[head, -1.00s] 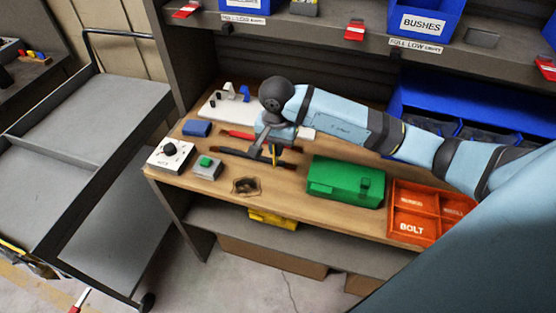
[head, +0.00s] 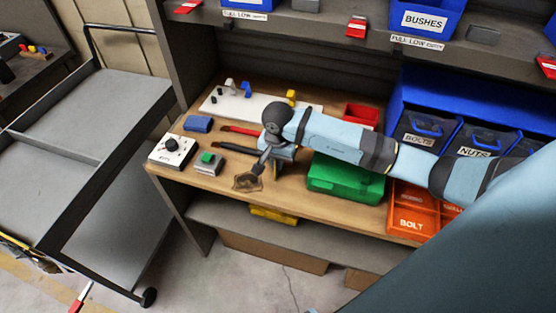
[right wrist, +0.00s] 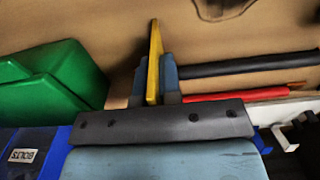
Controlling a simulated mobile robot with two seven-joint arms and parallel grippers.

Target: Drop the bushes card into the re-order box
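My right gripper (head: 270,166) is over the front of the wooden bench, left of the green case (head: 345,179). In the right wrist view its two fingers (right wrist: 155,82) are closed on a thin yellow card-like piece (right wrist: 155,58), seen edge-on and held upright. A little of this yellow piece also shows in the head view (head: 276,169). No lettering on it can be read, so I cannot confirm it is the bushes card. No box is legibly marked re-order. A blue bin labelled BUSHES (head: 424,22) stands on the upper shelf. My left gripper is out of view.
A red open box (head: 363,114) is at the back. Red- and black-handled tools (head: 236,148) lie left of the gripper. A yellow bin (head: 272,214) is below the bench top.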

